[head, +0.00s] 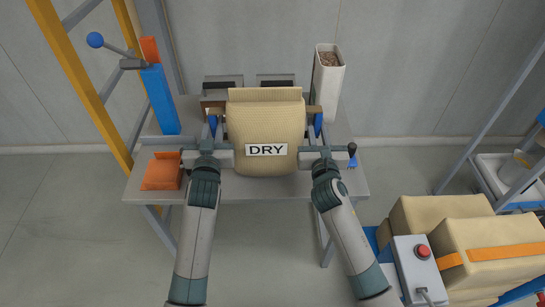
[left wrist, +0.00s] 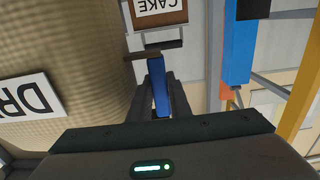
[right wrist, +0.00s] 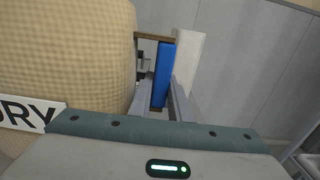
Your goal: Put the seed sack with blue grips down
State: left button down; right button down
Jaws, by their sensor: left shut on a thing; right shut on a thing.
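The tan seed sack (head: 265,115) carries a white label reading DRY and hangs upright between my two grippers over the grey table. My left gripper (head: 212,127) is shut on the blue grip (left wrist: 158,88) at the sack's left side. My right gripper (head: 318,127) is shut on the blue grip (right wrist: 162,75) at its right side. The sack's side also shows in the left wrist view (left wrist: 60,50) and the right wrist view (right wrist: 65,60). The sack's underside is hidden, so I cannot tell whether it touches the table.
The grey table (head: 240,189) bears an orange tray (head: 161,172) at left and a tall white container (head: 327,75) at back right. Labelled boxes stand behind the sack. A blue post with a lever (head: 160,98) stands left. Other tan sacks (head: 440,220) and a red-button box (head: 412,265) are at lower right.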

pick_arm(q)
jog(key=shift+b, duration=0.3)
pick_arm(e)
jog(key=shift+f, duration=0.1)
pick_arm(q)
jog(key=c, duration=1.9)
grip_release()
jog(key=shift+f, duration=0.3)
pick_arm(e)
jog(key=c, duration=1.9)
grip_release()
jog(key=shift+f, duration=0.2)
pick_arm(q)
jog(key=shift+o, duration=1.3)
jog(key=shift+s+r, duration=0.1)
jog(key=shift+s, duration=0.05)
pick_arm(e)
jog(key=shift+o, duration=1.3)
jog(key=shift+s+r, duration=0.1)
jog(key=shift+s, duration=0.05)
pick_arm(q)
jog(key=s, duration=1.2)
pick_arm(e)
jog(key=s, duration=1.2)
